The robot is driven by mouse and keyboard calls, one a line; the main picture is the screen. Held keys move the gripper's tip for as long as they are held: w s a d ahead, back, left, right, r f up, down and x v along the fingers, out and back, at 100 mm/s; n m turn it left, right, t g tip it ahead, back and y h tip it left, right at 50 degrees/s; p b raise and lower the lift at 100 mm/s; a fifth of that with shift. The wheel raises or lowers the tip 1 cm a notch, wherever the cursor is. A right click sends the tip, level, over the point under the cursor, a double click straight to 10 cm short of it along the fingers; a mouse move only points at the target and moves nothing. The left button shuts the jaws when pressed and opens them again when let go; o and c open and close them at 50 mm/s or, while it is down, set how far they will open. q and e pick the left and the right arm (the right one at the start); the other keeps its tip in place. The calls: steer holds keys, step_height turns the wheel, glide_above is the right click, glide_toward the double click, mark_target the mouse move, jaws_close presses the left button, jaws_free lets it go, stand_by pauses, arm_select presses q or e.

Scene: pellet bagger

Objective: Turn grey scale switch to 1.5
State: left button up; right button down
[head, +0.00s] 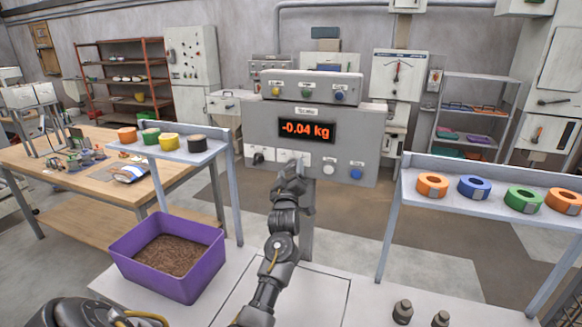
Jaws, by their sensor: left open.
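The grey scale panel (352,138) stands ahead of me, with a red display (307,131) reading -0.04 kg. A small dark knob (258,158) sits on a white plate at its lower left. A second white plate (284,156) is partly hidden behind my left gripper (292,168). A switch on that plate, and its setting, cannot be made out. My left gripper is open, at the lower middle of the panel; whether it touches is unclear. A white button (328,169) and a blue button (356,174) are to its right.
A purple bin (200,273) of brown pellets stands at lower left. A small shelf (208,153) holds colored rolls at left. A right-hand shelf (405,197) holds several tape rings.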

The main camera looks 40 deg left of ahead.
arm_select(q)
steer(key=shift+w+a+r, duration=0.15)
steer(key=shift+w+a, duration=0.15)
steer(key=shift+w, duration=0.1)
steer(key=c, duration=1)
steer(key=shift+n, duration=0.3)
steer(key=n+g, duration=0.1)
steer(key=n, duration=0.1)
steer(key=n+g, duration=0.1)
steer(key=n, duration=0.2)
steer(key=shift+d+r+g+y, duration=0.1)
steer(key=shift+d+g+y, duration=0.05)
steer(key=shift+g+y, duration=0.2)
steer(key=n, duration=0.2)
steer(key=n+g, duration=0.1)
steer(key=n, duration=0.2)
steer(key=shift+r+g, duration=0.1)
steer(key=shift+g, duration=0.15)
